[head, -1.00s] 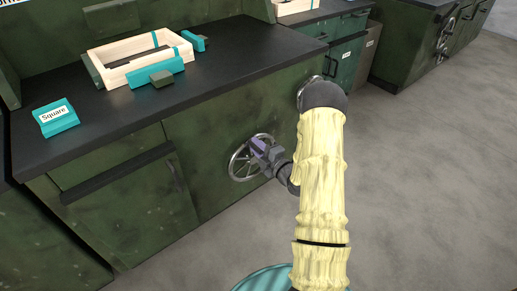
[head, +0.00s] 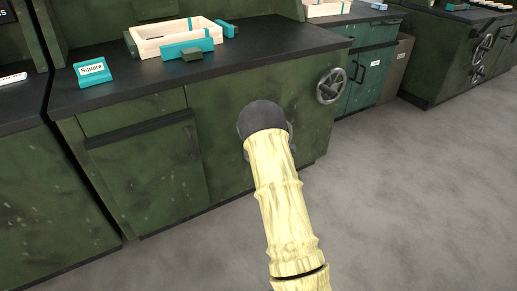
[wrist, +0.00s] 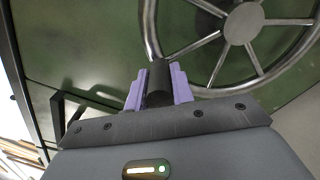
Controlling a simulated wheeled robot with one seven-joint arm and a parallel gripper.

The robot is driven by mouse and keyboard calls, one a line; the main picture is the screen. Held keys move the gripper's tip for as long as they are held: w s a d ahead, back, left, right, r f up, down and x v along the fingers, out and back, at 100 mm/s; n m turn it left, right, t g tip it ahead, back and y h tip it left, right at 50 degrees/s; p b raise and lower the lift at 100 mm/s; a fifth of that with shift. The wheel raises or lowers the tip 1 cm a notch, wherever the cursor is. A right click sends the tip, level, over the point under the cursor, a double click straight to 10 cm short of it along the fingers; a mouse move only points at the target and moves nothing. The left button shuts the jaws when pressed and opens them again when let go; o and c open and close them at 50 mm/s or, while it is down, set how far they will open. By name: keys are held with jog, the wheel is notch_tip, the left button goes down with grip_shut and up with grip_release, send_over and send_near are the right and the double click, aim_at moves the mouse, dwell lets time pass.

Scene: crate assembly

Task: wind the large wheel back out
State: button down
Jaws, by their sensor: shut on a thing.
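The large wheel (wrist: 243,22) is a silver handwheel with a round hub and several spokes. It fills the upper right of the wrist view, in front of a green panel. My gripper (wrist: 158,88) has purple fingers on both sides of a dark round handle (wrist: 159,72) beside the wheel's rim, and is shut on it. In the head view my arm's dark joint and yellow sleeve cover nearly all of this wheel and my gripper.
A second handwheel (head: 331,86) sits at the cabinet's right end. A wooden crate (head: 172,38), teal parts and a "Square" block (head: 93,72) lie on the dark counter (head: 125,88). Grey floor (head: 400,200) is open to the right. Another cabinet with wheels (head: 470,60) stands beyond.

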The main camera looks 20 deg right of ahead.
jog(key=shift+s+a+f+n+b, duration=0.1)
jog(key=shift+a+f+n+b, duration=0.15)
jog(key=shift+f, duration=0.3)
jog(key=shift+s+a+f+n+b, duration=0.1)
jog(key=shift+f+n+b, duration=0.25)
jog(key=shift+f, duration=0.25)
jog(key=shift+a+f+n+b, duration=0.2)
jog(key=shift+f+n, duration=0.1)
jog(key=shift+f, duration=0.25)
jog(key=c, duration=1.3)
grip_release()
jog(key=shift+o, duration=0.5)
jog(key=shift+w+r, duration=0.1)
jog(key=shift+a, duration=0.1)
